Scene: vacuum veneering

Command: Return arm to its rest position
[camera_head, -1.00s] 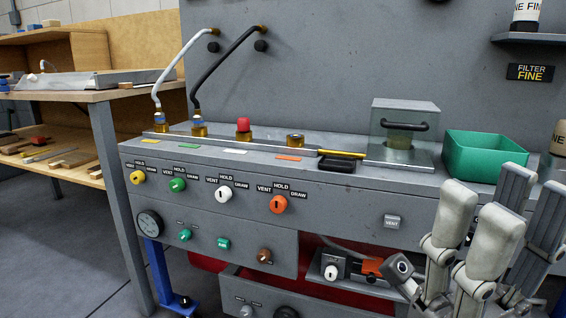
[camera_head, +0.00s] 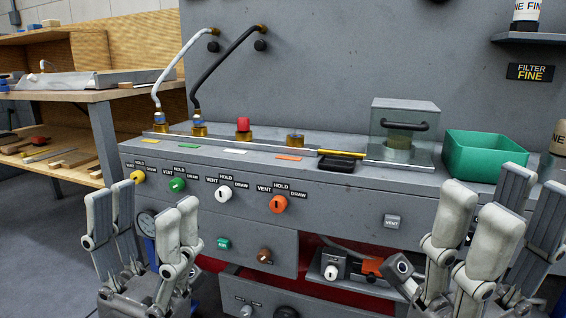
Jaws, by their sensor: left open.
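My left gripper (camera_head: 145,220) stands at the lower left in front of the grey console (camera_head: 340,205), with its fingers upright and spread apart. It is empty and partly covers the pressure gauge. My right gripper (camera_head: 490,225) is at the lower right, in front of the console's right end. Its fingers are upright and apart, and nothing shows between them. Both wrists run out of the picture at the bottom edge.
The console top carries brass ports, a red cap (camera_head: 243,124), a clear box (camera_head: 405,125) with a black handle and a green bin (camera_head: 485,155). Coloured knobs line the front. A wooden bench (camera_head: 130,93) stands at the left. An orange-tipped connector (camera_head: 372,267) is beside my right gripper.

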